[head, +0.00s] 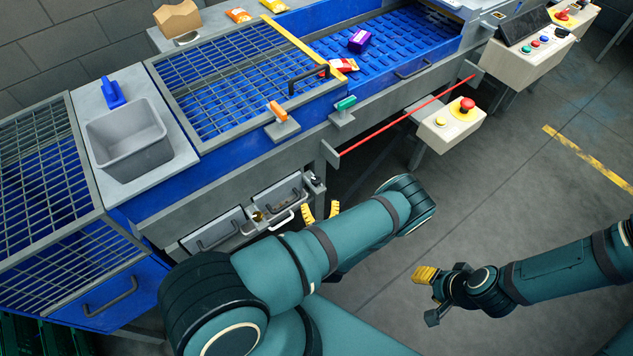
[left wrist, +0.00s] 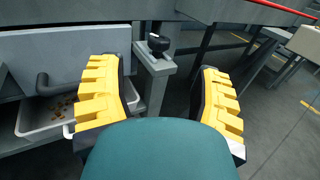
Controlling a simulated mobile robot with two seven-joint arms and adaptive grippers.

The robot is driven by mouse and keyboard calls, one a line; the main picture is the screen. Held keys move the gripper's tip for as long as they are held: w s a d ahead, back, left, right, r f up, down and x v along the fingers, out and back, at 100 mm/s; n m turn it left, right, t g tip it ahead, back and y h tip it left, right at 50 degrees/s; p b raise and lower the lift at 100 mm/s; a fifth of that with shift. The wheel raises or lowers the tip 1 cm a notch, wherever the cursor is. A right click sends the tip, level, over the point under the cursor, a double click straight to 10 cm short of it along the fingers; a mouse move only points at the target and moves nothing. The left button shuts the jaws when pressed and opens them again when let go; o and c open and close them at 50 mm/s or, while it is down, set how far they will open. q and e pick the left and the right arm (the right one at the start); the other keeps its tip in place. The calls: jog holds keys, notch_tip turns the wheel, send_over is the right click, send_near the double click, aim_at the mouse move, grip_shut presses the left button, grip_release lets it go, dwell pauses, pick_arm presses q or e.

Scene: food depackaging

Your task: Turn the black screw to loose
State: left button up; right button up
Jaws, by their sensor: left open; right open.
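The black screw (head: 316,181) is a small dark knob on a grey bracket at the machine's lower front edge, beside a small drawer. In the left wrist view the black screw (left wrist: 158,44) stands upright on its bracket, just beyond and between my fingers. My left gripper (head: 321,211) is open, with yellow ridged fingers partly hidden behind my arm. In the left wrist view my left gripper (left wrist: 157,72) is apart from the screw and holds nothing. My right gripper (head: 428,296) is open and empty over the floor, far from the screw.
A grey drawer (left wrist: 60,60) with a dark handle and a tray of brown bits (left wrist: 50,113) lies left of the screw. A red bar (head: 405,117) and a button box (head: 450,124) stick out from the machine. Floor (head: 520,200) to the right is clear.

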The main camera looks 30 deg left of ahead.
aim_at(317, 184)
pick_arm(q)
jog(key=x, duration=0.9)
jog(key=shift+b, duration=0.35)
grip_shut()
